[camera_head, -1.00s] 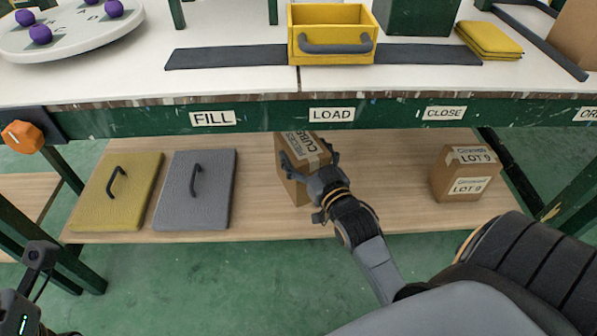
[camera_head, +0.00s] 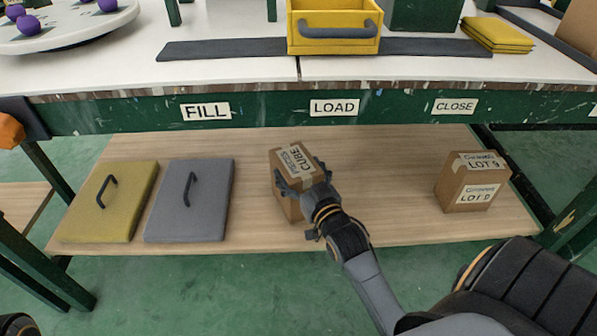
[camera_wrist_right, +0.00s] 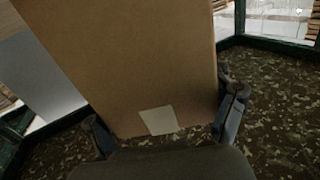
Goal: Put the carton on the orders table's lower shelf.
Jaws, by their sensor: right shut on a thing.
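A brown carton (camera_head: 290,158) with a "CUBE" label is in front of or over the wooden lower shelf (camera_head: 385,180) under the LOAD sign. My right gripper (camera_head: 301,178) is shut on it, with a finger on either side. The carton also fills the upper middle of the right wrist view (camera_wrist_right: 125,60), between the two fingers, with a pale sticker near its lower edge. I cannot tell whether its base touches the shelf. The orders table is not clearly shown; only a sliver of a sign shows at the right edge.
Another carton (camera_head: 471,183), marked LOT 9, stands on the shelf at right. A yellow lid (camera_head: 125,215) and a grey lid (camera_head: 205,215) lie at left. A yellow drawer box (camera_head: 333,14) sits on the tabletop above. Shelf between the held carton and LOT 9 is bare.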

